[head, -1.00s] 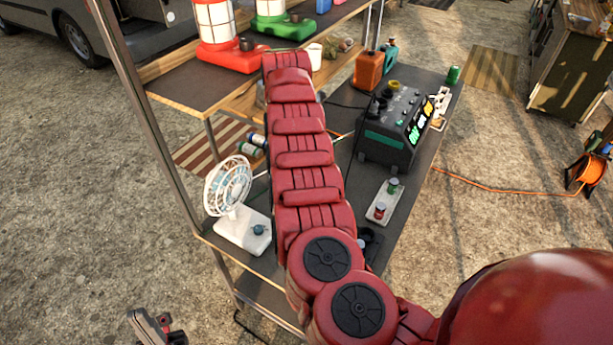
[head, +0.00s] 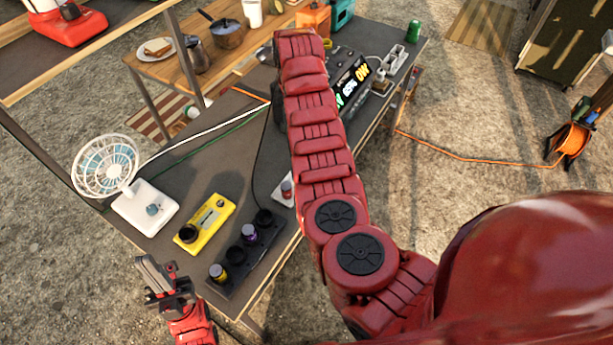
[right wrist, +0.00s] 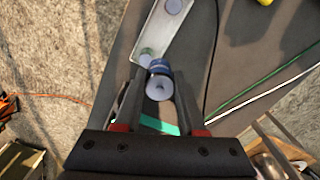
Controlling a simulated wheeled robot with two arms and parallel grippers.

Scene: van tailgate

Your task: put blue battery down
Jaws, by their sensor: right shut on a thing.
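The blue battery (right wrist: 159,67) is between the fingers of my right gripper (right wrist: 158,95) in the right wrist view, its pale round end towards the camera. The gripper is shut on it. I cannot tell the blue battery's height above the table. In the head view my right arm hides that gripper and part of the white tray (head: 277,195). My left gripper (head: 160,270) looks open and empty off the table's near corner.
A black holder (head: 240,262) carries purple and yellow batteries. Beside it are a yellow device (head: 210,222) and a white fan (head: 145,208). A power station (head: 352,80) stands farther back, partly behind my arm. Cables cross the dark table (head: 185,165); some tabletop left of my arm is bare.

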